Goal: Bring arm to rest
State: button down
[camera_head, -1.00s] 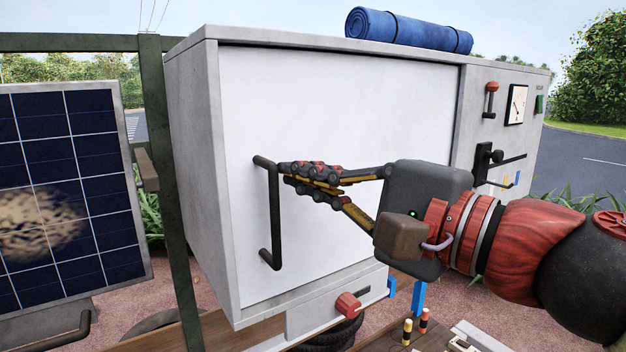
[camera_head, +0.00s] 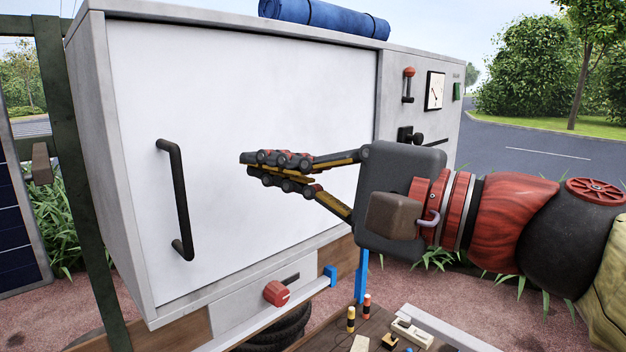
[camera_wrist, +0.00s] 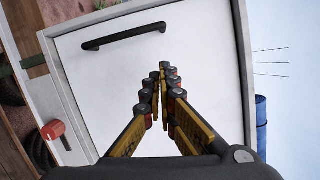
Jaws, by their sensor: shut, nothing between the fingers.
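My gripper (camera_head: 244,165) is shut and empty, pointing left in front of the white door (camera_head: 225,95) of the compressor cabinet. Its fingertips are apart from the black door handle (camera_head: 180,200), to the right of it in the head view. The door looks closed. In the wrist view my gripper (camera_wrist: 162,68) has its finger pads together, and the handle (camera_wrist: 124,36) lies beyond the fingertips. My arm reaches in from the right.
A blue roll (camera_head: 325,17) lies on top of the cabinet. A red-knobbed lever (camera_head: 408,85), a gauge (camera_head: 435,91) and a black latch (camera_head: 410,136) are on the right panel. A red knob (camera_head: 277,293) sits below the door. A green post (camera_head: 75,180) stands at left.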

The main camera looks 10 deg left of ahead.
jog(key=shift+w+v, duration=0.35)
jog(key=shift+v, duration=2.2)
jog(key=w+d+f+n+h, duration=0.1)
jog(key=d+f+h, duration=0.25)
jog(key=f, duration=0.75)
jog(key=w+d+f+n+h, duration=0.1)
jog(key=w+d+f+h, duration=0.2)
jog(key=f, duration=0.8)
jog(key=s+d+f+n+h+b, duration=0.1)
jog(key=s+d+f+h+b, duration=0.1)
jog(key=d+f, duration=0.4)
jog(key=s+d+f+n+g+h+b, duration=0.1)
jog(key=s+d+f+h, duration=0.3)
jog(key=f, duration=0.8)
jog(key=s+d+f+n+g+h+b, duration=0.1)
jog(key=s+d+f+n+h+b, duration=0.1)
jog(key=d+f, duration=0.6)
jog(key=shift+s+f+n+h+b, duration=0.35)
jog(key=shift+s+f+n+h, duration=0.15)
jog(key=shift+h, duration=0.75)
jog(key=c, duration=2.6)
grip_release()
